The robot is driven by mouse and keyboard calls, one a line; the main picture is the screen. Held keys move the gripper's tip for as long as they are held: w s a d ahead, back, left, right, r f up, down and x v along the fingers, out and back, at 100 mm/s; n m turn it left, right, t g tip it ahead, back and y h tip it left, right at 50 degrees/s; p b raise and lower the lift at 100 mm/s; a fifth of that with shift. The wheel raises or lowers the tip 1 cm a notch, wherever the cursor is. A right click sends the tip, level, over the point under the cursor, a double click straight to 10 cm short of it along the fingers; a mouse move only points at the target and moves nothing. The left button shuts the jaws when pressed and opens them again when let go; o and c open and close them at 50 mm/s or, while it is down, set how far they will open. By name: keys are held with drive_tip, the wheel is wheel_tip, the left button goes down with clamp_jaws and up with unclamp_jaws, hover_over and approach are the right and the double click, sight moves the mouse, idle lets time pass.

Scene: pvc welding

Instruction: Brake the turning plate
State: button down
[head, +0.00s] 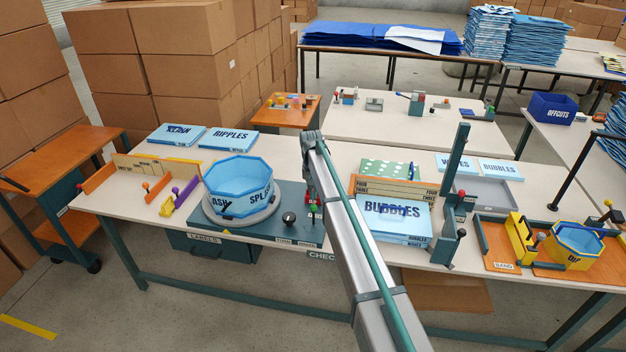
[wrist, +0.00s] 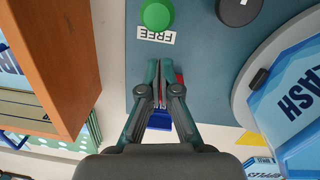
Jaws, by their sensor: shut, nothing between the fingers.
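The turning plate (head: 212,218) is a pale grey disc on a dark teal base board (head: 262,231). A blue octagonal pool marked SPLASH (head: 240,185) sits on it. The plate's edge (wrist: 250,85) shows at the right in the wrist view. A black knob (head: 288,218) and a green knob (head: 313,211) stand beside the plate. The wrist view shows the green knob (wrist: 157,14) by a FREE label, and the black knob (wrist: 238,10). My gripper (wrist: 160,68) is shut and empty over the board, near the FREE label. Something red (wrist: 179,84) shows partly behind its fingers.
Right of my arm stands an orange-edged rack (head: 396,188) behind BUBBLES packs (head: 392,217). An orange block side (wrist: 50,60) is close at left in the wrist view. A purple and yellow fixture (head: 180,195) stands left of the plate. My arm hides part of the table.

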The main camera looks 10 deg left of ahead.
drive_tip(key=shift+s+d+f, duration=0.15)
drive_tip(key=shift+s, duration=0.95)
drive_tip(key=shift+s, duration=0.1)
